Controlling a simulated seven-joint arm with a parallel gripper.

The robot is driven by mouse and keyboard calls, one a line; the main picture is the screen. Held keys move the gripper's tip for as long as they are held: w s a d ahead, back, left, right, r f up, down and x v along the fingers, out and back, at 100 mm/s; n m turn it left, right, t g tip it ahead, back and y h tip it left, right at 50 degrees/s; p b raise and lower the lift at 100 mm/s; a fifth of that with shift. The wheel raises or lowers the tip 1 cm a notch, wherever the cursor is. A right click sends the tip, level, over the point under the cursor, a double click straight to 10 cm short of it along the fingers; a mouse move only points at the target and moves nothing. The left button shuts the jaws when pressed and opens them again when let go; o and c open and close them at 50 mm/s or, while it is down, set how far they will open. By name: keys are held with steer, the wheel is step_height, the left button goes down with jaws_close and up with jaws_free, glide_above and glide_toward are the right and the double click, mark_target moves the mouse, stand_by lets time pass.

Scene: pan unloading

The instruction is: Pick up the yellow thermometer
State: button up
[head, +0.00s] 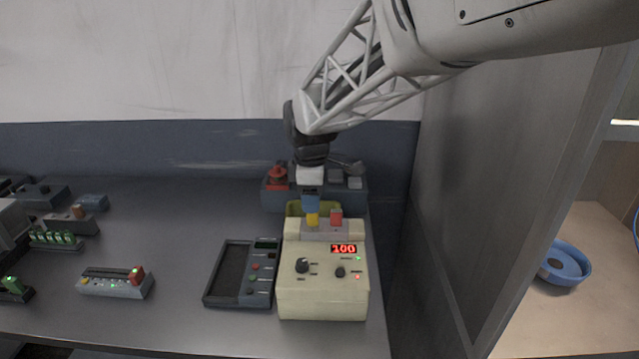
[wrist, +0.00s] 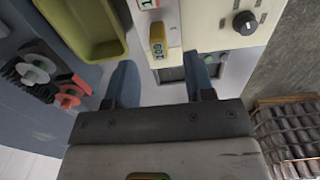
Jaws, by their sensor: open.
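The yellow thermometer (head: 312,221) stands at the back of a cream-coloured device (head: 323,298), beside a similar red one (head: 336,217). In the wrist view the yellow thermometer (wrist: 157,41) shows a small display and lies just ahead of the gap between my fingers. My gripper (head: 311,203) has blue fingers and is right behind or above the yellow thermometer in the head view. In the wrist view my gripper (wrist: 161,78) is open, with nothing between its fingers. I cannot tell its exact height above the thermometer.
A yellow-green bin (head: 294,208) sits behind the cream device, close to my gripper. A dark device (head: 231,272) with an empty tray stands left of it. A grey partition (head: 475,180) rises to the right. Several small devices stand at the left; bare table lies between.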

mark_target(313, 224)
steer(key=shift+d+f, duration=0.15)
steer(key=shift+f, duration=2.45)
jaws_close()
